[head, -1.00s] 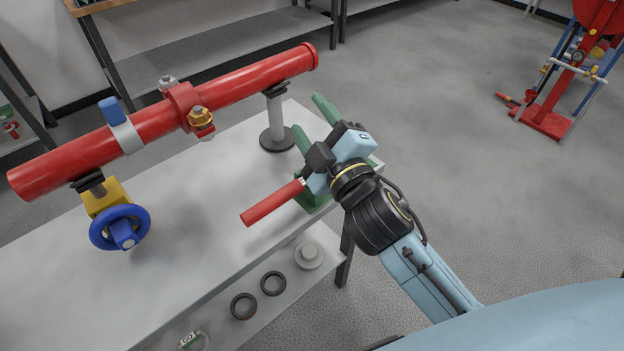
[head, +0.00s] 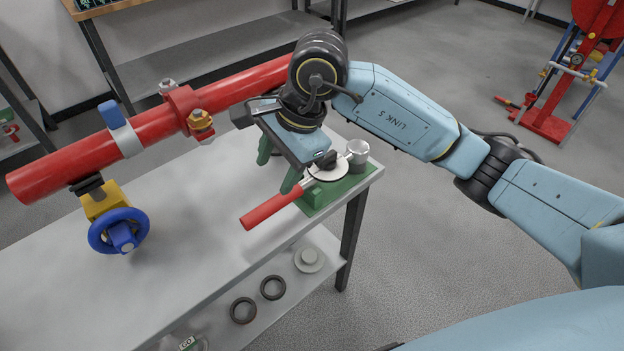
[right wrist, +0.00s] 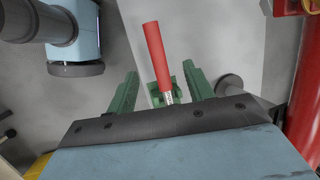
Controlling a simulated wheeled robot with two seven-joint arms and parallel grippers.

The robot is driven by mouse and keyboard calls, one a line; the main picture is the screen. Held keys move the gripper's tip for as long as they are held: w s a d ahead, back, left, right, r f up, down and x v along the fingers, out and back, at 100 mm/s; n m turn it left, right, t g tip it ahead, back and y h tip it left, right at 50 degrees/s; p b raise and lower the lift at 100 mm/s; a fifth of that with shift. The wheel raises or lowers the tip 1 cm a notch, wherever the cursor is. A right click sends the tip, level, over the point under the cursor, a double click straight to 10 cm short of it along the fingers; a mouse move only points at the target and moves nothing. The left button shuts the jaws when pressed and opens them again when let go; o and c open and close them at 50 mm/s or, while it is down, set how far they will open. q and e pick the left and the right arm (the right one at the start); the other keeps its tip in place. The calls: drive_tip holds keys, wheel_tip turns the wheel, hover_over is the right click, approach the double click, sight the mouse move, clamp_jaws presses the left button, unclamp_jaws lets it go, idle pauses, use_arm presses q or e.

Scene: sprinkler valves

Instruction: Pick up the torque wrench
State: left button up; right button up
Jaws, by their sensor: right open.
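The torque wrench (head: 268,206) has a red handle, a thin silver shaft and a round white dial. It rests on a green stand (head: 322,199) at the right end of the table, its handle pointing left and toward me. My right gripper (head: 278,170) has green fingers and is open and empty, pointing down just behind the wrench in the head view. In the right wrist view the wrench's red handle (right wrist: 154,55) shows between the two spread fingers (right wrist: 161,92), with the stand (right wrist: 183,82) behind. I see no contact. My left gripper is out of view.
A long red pipe (head: 150,130) with a yellow valve body and blue handwheel (head: 119,231) runs over the table's back left; my right wrist overlaps its right end. The table's front left (head: 60,290) is clear. Black rings (head: 243,310) lie on the lower shelf.

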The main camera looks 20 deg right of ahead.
sight(295, 188)
drive_tip(key=w+d+h, duration=0.2)
drive_tip(key=d+h, duration=0.1)
drive_tip(key=d, duration=0.2)
drive_tip(key=shift+t, duration=0.3)
drive_tip(key=f, duration=0.2)
drive_tip(key=f+b, duration=0.1)
drive_tip(key=f, duration=0.1)
drive_tip(key=w+f, duration=0.1)
drive_tip(key=f, duration=0.1)
drive_tip(key=shift+a+f, duration=0.25)
drive_tip(key=shift+f, duration=0.05)
drive_tip(key=f, duration=0.3)
drive_tip(key=f+b, duration=0.1)
drive_tip(key=shift+w+a+f, duration=0.15)
drive_tip(key=shift+a+f, duration=0.2)
drive_tip(key=shift+w+f, duration=0.15)
drive_tip(key=shift+f, duration=0.4)
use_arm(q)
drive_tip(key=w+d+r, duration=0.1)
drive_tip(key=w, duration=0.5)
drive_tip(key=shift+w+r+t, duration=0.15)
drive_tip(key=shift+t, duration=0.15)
use_arm(e)
clamp_jaws()
drive_tip(key=shift+r, duration=0.1)
